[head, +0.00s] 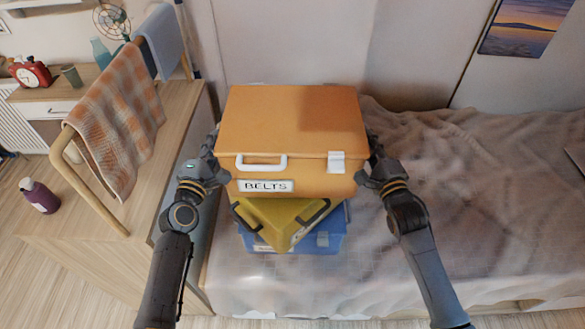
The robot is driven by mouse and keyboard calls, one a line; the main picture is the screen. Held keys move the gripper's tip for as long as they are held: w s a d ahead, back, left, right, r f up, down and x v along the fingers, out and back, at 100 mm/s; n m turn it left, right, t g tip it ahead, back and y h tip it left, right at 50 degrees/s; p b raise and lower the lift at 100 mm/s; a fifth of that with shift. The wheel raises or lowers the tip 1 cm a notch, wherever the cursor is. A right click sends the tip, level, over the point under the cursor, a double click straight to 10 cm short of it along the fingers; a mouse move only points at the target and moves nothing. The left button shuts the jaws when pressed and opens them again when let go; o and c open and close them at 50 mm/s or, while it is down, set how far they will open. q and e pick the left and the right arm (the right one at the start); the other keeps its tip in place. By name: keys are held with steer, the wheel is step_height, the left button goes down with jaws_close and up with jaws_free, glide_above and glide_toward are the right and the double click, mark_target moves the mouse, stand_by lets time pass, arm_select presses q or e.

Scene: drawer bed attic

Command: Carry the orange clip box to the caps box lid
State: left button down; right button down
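The orange clip box (295,120), labelled BELTS, has a white handle and a white clip on its front. It is in the middle of the head view, above a yellow box and a blue box. My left gripper (213,150) is against or close beside its left side. My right gripper (373,155) is against or close beside its right side. The fingertips of both are partly hidden, so their opening does not show. Below are a tilted yellow box (277,222) and a blue box (322,240). No label reading caps is legible.
The bed (470,180) with a rumpled cover has free room on the right. A wooden rail with a checked towel (117,125) stands on the left. A wall is behind.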

arm_select(q)
steer(key=shift+f, duration=0.35)
arm_select(e)
steer(key=shift+f, duration=0.35)
arm_select(q)
steer(key=c, duration=1.4)
jaws_free()
arm_select(e)
steer(key=c, duration=1.4)
jaws_free()
arm_select(q)
steer(key=shift+s, duration=0.1)
arm_select(e)
steer(key=shift+s, duration=0.1)
arm_select(q)
steer(key=shift+s+f, duration=0.1)
steer(key=shift+s, duration=0.25)
arm_select(e)
steer(key=shift+s, duration=0.2)
arm_select(q)
steer(key=s, duration=0.3)
steer(key=s+a, duration=0.1)
steer(key=s, duration=0.3)
steer(key=s+a, duration=0.1)
steer(key=s, duration=0.3)
steer(key=shift+a, duration=0.1)
arm_select(e)
steer(key=v, duration=1.1)
steer(key=shift+s+d, duration=0.1)
steer(key=shift+s, duration=0.2)
